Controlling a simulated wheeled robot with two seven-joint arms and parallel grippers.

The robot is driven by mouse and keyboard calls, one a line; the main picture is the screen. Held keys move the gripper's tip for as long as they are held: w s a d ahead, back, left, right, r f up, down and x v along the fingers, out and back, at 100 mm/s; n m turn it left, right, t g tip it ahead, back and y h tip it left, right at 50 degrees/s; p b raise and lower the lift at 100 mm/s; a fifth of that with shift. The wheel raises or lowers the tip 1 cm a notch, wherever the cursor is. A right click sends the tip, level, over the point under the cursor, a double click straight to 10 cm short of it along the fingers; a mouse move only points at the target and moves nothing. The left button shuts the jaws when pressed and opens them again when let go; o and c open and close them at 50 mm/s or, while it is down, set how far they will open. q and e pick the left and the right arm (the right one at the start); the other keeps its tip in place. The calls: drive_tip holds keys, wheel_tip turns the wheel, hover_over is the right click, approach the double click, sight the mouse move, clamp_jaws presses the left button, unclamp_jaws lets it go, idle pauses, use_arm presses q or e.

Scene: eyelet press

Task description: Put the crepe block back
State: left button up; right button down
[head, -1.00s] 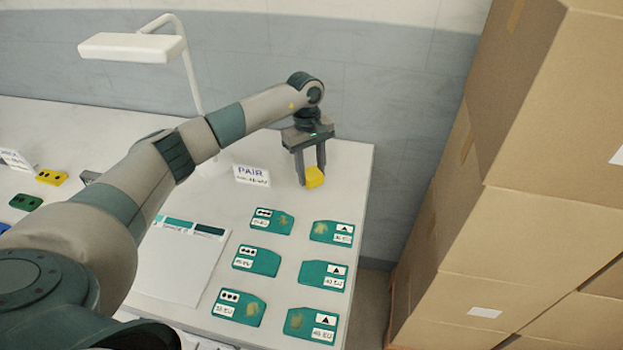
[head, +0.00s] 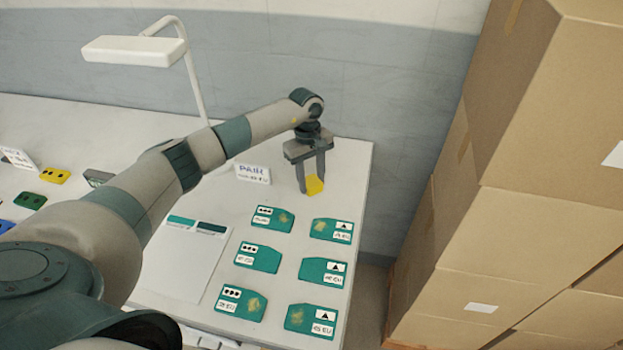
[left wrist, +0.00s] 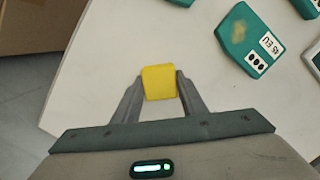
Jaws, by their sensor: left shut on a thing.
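The yellow crepe block (head: 315,185) is between the fingers of my left gripper (head: 311,180), near the table's far right corner. My left gripper is shut on it. In the left wrist view the block (left wrist: 159,82) sits between the two fingertips (left wrist: 160,88), with the white table behind it. I cannot tell whether the block touches the table. My right gripper is not in view.
Several green cards (head: 257,257) lie in two columns on the white table (head: 345,165). A PAIR sign (head: 253,174) stands left of the gripper, and a white lamp (head: 133,50) behind. Stacked cardboard boxes (head: 500,250) rise beyond the table's right edge.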

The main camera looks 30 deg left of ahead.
sight(309, 178)
use_arm(q)
drive_tip(key=shift+f, duration=0.15)
drive_tip(key=o, duration=1)
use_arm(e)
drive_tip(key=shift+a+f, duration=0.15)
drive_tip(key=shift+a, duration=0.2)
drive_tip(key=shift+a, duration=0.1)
use_arm(q)
drive_tip(key=shift+r, duration=0.25)
drive_tip(key=shift+w+a+r, duration=0.1)
drive_tip(key=shift+r, duration=0.1)
drive_tip(key=shift+w+a+r+b, duration=0.15)
drive_tip(key=shift+r+b, duration=0.7)
drive_tip(key=shift+r, duration=1.05)
drive_tip(key=shift+a+r+b, duration=0.2)
drive_tip(key=shift+r+b, duration=0.65)
drive_tip(key=shift+r, duration=1.05)
drive_tip(key=shift+w+a+r+b, duration=0.15)
drive_tip(key=shift+r+b, duration=0.7)
drive_tip(key=shift+r, duration=1.05)
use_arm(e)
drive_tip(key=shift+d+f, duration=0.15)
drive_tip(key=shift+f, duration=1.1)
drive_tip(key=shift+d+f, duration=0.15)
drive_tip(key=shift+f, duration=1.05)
